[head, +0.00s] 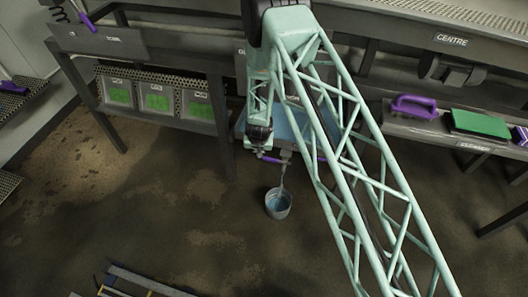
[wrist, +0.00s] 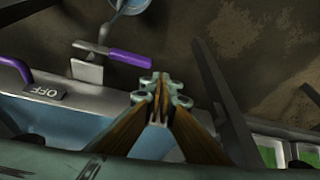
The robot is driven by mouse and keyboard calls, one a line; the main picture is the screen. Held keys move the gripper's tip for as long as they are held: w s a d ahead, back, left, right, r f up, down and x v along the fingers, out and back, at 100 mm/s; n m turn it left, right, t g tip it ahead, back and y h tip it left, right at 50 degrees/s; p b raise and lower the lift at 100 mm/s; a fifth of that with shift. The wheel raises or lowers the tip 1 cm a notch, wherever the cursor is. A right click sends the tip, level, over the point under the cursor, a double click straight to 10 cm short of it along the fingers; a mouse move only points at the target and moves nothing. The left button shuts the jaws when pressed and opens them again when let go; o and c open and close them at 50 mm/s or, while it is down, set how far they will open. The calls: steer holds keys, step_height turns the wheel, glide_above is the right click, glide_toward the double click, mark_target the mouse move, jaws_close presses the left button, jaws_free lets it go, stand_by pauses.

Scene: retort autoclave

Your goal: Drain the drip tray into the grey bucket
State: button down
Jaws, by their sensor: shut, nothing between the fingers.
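The drip tray (head: 287,122) is a pale blue basin under the bench, partly hidden behind my arm. Its front shows in the wrist view (wrist: 70,112). A valve with a purple lever (wrist: 130,57) sits at its front; the lever also shows in the head view (head: 270,160). A pale stream (head: 282,178) runs from the outlet down to the grey bucket (head: 278,205). The bucket stands on the floor with blue liquid inside, and its edge shows in the wrist view (wrist: 130,5). My gripper (wrist: 158,82) is shut and empty, beside the lever and apart from it.
An OFF label (wrist: 44,91) and a purple handle (wrist: 14,70) are on the tray front. Bins with green panels (head: 155,102) stand on a shelf at left. A purple handle (head: 413,106) and green block (head: 479,124) lie on the right shelf. Floor around the bucket is clear.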

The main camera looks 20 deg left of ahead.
steer(key=s+a+r+p, duration=0.1)
steer(key=s+a+r, duration=0.1)
steer(key=a, duration=0.3)
steer(key=shift+s+r+p, duration=0.2)
steer(key=shift+r+p, duration=0.15)
steer(key=shift+r, duration=0.25)
steer(key=shift+a, duration=0.1)
